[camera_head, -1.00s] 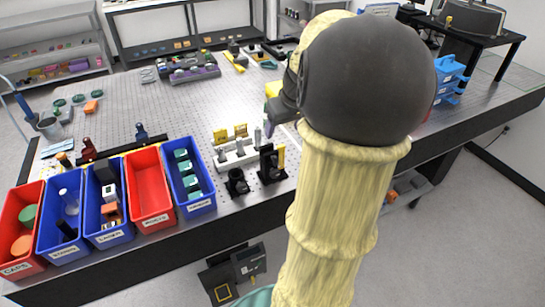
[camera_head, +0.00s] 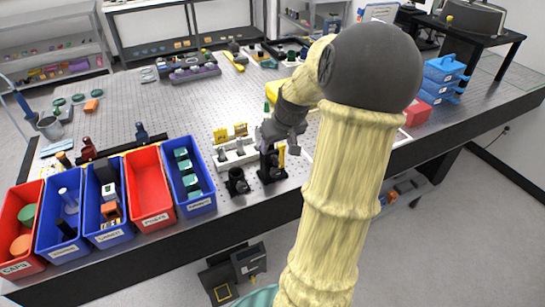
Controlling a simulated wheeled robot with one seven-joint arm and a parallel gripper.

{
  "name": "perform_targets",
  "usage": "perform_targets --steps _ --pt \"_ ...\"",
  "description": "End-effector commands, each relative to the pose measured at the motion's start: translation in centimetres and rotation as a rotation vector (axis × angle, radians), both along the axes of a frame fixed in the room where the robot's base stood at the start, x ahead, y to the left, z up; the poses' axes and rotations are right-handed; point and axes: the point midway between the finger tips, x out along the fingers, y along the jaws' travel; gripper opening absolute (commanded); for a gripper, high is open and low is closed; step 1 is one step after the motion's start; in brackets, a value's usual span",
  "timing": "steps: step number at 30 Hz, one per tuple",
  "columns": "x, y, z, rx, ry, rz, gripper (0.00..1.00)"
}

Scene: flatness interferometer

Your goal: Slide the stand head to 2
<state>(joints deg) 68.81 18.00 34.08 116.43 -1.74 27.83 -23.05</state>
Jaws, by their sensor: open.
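A small black stand (camera_head: 268,168) with a yellow upright strip stands near the front edge of the optical table (camera_head: 330,160), right of the bins. Its head is partly hidden by my gripper, and I cannot read any scale marks. My gripper (camera_head: 281,144) is grey and open. It is at the top of the stand, with its fingers pointing down and to the left. I cannot tell whether the fingers touch the stand head or only overlap it in this view.
A black round mount (camera_head: 237,182) stands close left of the stand. A white fixture (camera_head: 236,152) with yellow parts is behind it. Blue and red bins (camera_head: 190,178) line the front left edge. Blue trays (camera_head: 444,75) and a red box (camera_head: 416,113) are at the right.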

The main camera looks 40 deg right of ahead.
Motion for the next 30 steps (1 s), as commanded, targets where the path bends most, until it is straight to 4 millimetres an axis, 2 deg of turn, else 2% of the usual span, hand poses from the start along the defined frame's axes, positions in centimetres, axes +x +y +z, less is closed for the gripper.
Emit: perform_targets --steps 3,12,16,25,30 --pt "0.8 -0.1 -2.2 0.003 0.003 0.002 0.65" --pt "2.6 -0.6 -6.5 0.002 0.001 0.002 0.65" --pt "3.0 -0.7 -7.4 0.000 0.001 0.000 0.65" --pt "3.0 -0.8 -7.6 -0.001 -0.001 0.000 0.65" --pt "3.0 -0.8 -7.6 -0.001 0.000 0.000 0.32"
